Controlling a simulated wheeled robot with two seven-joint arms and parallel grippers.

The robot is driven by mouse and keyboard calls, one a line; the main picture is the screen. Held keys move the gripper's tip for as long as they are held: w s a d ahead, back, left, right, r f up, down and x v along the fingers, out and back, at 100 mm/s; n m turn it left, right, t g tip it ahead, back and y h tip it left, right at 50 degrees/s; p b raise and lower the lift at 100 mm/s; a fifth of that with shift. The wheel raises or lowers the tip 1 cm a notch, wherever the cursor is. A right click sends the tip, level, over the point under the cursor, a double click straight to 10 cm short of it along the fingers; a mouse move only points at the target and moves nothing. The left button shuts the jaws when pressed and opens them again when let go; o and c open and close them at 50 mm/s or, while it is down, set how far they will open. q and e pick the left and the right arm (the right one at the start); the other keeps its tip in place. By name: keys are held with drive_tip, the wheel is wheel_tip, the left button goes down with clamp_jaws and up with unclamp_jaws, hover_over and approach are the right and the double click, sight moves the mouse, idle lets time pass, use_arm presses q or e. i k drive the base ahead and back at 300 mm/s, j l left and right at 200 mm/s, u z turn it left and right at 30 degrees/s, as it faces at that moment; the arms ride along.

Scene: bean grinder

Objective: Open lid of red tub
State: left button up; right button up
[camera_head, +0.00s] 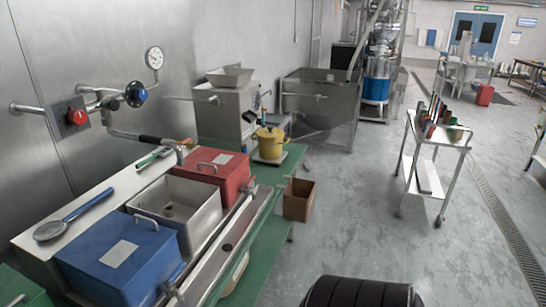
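The red tub (232,182) stands in the sink-like counter at the left of the head view. Its red lid (229,172) is on and looks closed. The lower part of the tub is hidden by the metal tub and the counter edge. Neither of my grippers is in view.
An open metal tub (176,200) sits directly before the red tub, with a lidded blue tub (118,262) nearer. A yellow pot (270,142) stands behind on the green table. A blue ladle (75,215) lies on the left ledge.

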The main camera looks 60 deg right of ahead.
sight(218, 164)
drive_tip(key=z, duration=1.65)
